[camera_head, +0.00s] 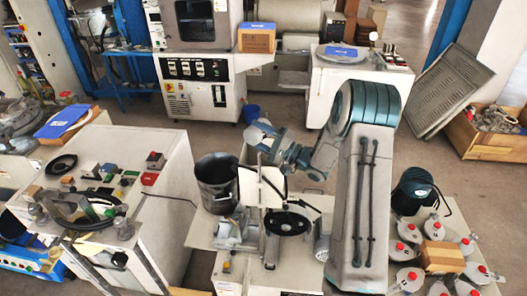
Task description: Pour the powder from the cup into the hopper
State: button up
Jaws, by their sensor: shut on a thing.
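The dark cylindrical hopper (214,188) stands on the machine in the middle of the view, its round mouth facing up. My arm reaches over from the right, and my gripper (268,145) is up and to the right of the hopper's mouth. It is shut on a small pale cup (257,131), which looks tilted. The fingers are small and partly hidden by the cup and my wrist. The cup is apart from the hopper in the picture. I cannot see any powder, nor inside the cup.
A black handwheel (287,222) and a white upright plate (262,185) stand right of the hopper. Several red-capped containers (405,250) and a cardboard box (442,257) crowd the right. A white control bench (110,150) stands left. Open floor (215,132) lies behind.

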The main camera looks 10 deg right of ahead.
jog(key=shift+w+d+r+m+t+h+p, duration=0.2)
jog(key=shift+m+t+p, duration=0.15)
jog(key=shift+m+p, duration=0.45)
jog(key=shift+w+d+r+m+t+h+p, duration=0.1)
jog(key=shift+r+m+t+h+p, duration=0.2)
jog(key=shift+m+p, duration=0.45)
dwell(1.9)
jog(key=shift+f, duration=0.2)
